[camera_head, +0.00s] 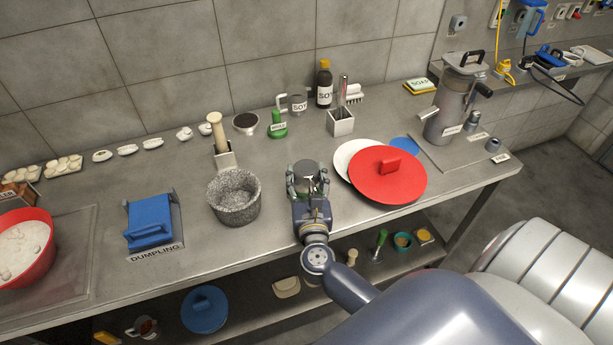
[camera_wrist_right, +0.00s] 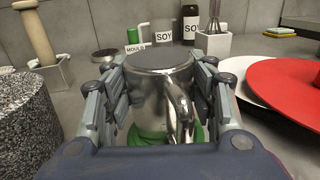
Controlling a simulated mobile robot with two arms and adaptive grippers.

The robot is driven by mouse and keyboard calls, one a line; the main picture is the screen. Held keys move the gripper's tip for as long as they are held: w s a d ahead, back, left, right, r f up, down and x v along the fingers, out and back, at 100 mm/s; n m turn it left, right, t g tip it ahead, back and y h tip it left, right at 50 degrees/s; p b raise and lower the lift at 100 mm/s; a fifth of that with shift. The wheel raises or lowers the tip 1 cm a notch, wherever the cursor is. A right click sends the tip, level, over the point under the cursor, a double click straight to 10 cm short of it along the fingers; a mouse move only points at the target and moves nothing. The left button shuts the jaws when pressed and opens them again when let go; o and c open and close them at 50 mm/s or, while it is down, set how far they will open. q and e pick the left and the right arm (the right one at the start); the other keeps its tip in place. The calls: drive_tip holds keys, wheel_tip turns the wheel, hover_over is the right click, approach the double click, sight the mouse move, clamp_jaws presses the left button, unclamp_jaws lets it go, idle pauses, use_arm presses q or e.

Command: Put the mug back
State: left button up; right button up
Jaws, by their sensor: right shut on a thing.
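A shiny metal mug (camera_head: 308,167) is at the table's front middle, between the fingers of my right gripper (camera_head: 305,187). In the right wrist view the mug (camera_wrist_right: 160,80) is upright with a grey top, its handle facing the camera, and the fingers of my right gripper (camera_wrist_right: 160,110) close on both its sides. Something green (camera_wrist_right: 148,137) shows low around the mug; I cannot tell whether it is part of it. I cannot tell whether the mug touches the table. My left gripper is not in view.
A stone mortar (camera_head: 234,197) stands left of the mug. A red lid (camera_head: 405,180) and a white plate (camera_head: 345,158) lie close to its right. Behind are a round dark-topped disc (camera_head: 246,122), a green mould item (camera_head: 277,128), a soy container (camera_head: 298,103) and a soy bottle (camera_head: 324,85).

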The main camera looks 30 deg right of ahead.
drive_tip(key=o, duration=1.1)
drive_tip(key=shift+o, duration=0.2)
drive_tip(key=shift+r, duration=0.1)
drive_tip(key=b+v, duration=0.2)
drive_tip(key=v, duration=0.9)
drive_tip(key=shift+s+a, duration=0.2)
drive_tip(key=shift+s, duration=0.2)
